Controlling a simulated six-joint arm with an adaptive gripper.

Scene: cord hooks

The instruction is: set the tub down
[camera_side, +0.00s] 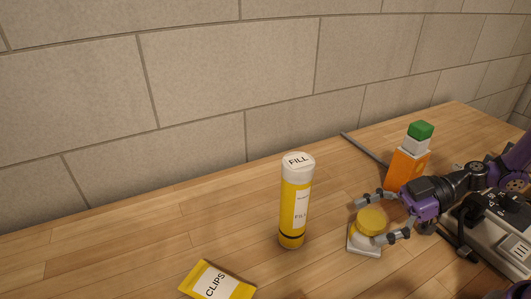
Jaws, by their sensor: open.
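A small round tub with a yellow lid (371,219) stands upright on or against a pale, square-edged piece (362,247) on the wooden table. The tub's lower part is partly hidden, so I cannot tell its exact contact with the pale piece. My gripper (372,221) is open, low over the table, reaching in from the right. One finger is on the far side of the tub and one on the near side. I cannot tell whether either finger touches it.
A tall yellow tube marked FILL (294,205) stands left of the tub. A yellow CLIPS packet (217,282) lies front left. An orange carton with a green cap (408,165) stands behind my gripper. A grey rod (363,148) lies behind. The table's left side is clear.

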